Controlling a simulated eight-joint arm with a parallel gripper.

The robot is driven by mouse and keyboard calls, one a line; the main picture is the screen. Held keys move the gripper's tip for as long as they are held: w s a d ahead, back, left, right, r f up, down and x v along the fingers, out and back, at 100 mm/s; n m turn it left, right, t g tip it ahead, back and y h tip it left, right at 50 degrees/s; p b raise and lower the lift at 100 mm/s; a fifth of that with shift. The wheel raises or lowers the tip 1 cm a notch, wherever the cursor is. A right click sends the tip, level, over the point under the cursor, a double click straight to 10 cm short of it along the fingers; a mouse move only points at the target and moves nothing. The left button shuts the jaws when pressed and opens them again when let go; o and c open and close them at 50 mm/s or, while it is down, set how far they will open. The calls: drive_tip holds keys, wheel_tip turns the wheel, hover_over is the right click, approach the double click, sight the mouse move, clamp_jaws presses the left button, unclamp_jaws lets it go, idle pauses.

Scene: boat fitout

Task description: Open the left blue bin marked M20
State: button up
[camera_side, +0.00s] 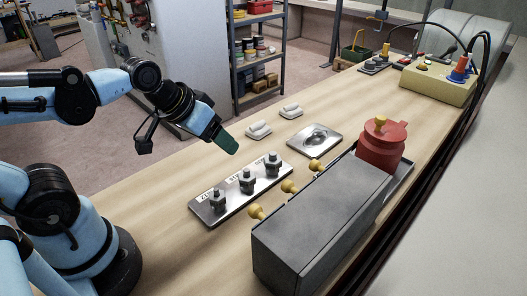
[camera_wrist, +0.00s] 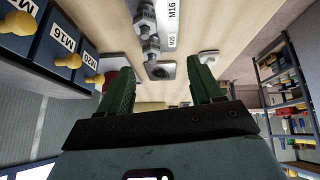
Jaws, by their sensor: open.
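The blue bin marked M20 (camera_wrist: 87,60) shows at the left of the wrist view, past the M16 bin (camera_wrist: 56,40). Its yellow knob (camera_wrist: 95,78) sticks out of its front. The bins sit in a grey cabinet (camera_side: 318,222) in the side view, where the fronts face away and only the knobs show. The farthest knob (camera_side: 316,165) there seems to be M20's. The bins look shut. My gripper (camera_wrist: 163,92) is open and empty, with green fingers. In the side view my gripper (camera_side: 228,145) is above the bench, left of the cabinet and apart from the knobs.
A metal strip (camera_side: 205,211) with several nut-and-bolt pieces lies between my arm and the cabinet. A metal plate (camera_side: 314,138) and two pale pieces (camera_side: 259,130) lie beyond it. A red pot (camera_side: 383,145) stands at the cabinet's far end. The bench farther back has free room.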

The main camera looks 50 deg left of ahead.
sight(311, 164)
drive_tip(key=w+d+n+h, duration=0.1)
drive_tip(key=n, duration=0.1)
drive_tip(key=w+d+n+g+h, duration=0.1)
drive_tip(key=w+n+h, duration=0.1)
drive_tip(key=n, duration=0.1)
drive_tip(key=w+n+g+h, duration=0.1)
drive_tip(key=n, duration=0.1)
drive_tip(key=shift+w+d+f+h, duration=0.35)
drive_tip(key=shift+w+d+h, duration=0.05)
drive_tip(key=shift+c, duration=1)
drive_tip(key=w+a+n+g+h, duration=0.1)
drive_tip(key=w+n+h, duration=0.5)
drive_tip(key=n+h, duration=0.2)
drive_tip(key=x, duration=1.2)
drive_tip(key=shift+s+f, duration=0.2)
drive_tip(key=shift+s, duration=0.15)
drive_tip(key=shift+c, duration=0.5)
clamp_jaws()
